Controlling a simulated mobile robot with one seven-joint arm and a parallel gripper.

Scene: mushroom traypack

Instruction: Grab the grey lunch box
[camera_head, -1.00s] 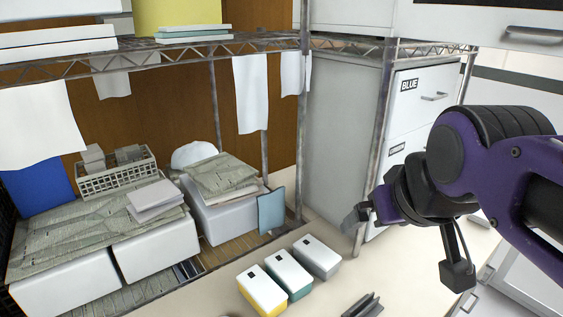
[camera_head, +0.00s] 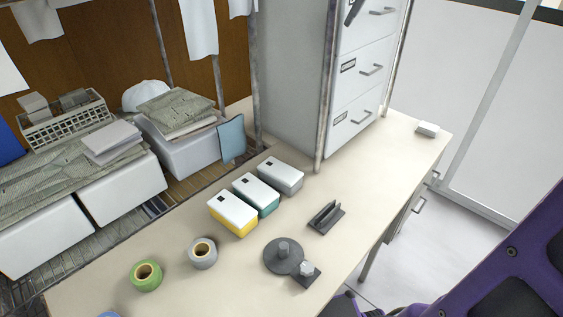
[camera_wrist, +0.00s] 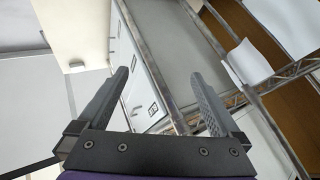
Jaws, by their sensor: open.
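The grey lunch box (camera_head: 281,175) has a white lid and stands on the cream table, rightmost and farthest back in a row of three. A teal lunch box (camera_head: 256,195) stands beside it and a yellow lunch box (camera_head: 233,214) is nearest in the row. My gripper (camera_wrist: 160,75) shows in the wrist view with its two dark fingers apart and nothing between them. It points toward the shelving and the white drawers, and no lunch box shows in that view. In the head view, my purple arm fills the lower right corner and the fingertips cannot be made out clearly.
A dark rack (camera_head: 325,217) and a round grey-black stand (camera_head: 284,256) sit right of and in front of the boxes. A drawer cabinet (camera_head: 357,104) rises behind. The right side of the table is mostly clear.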

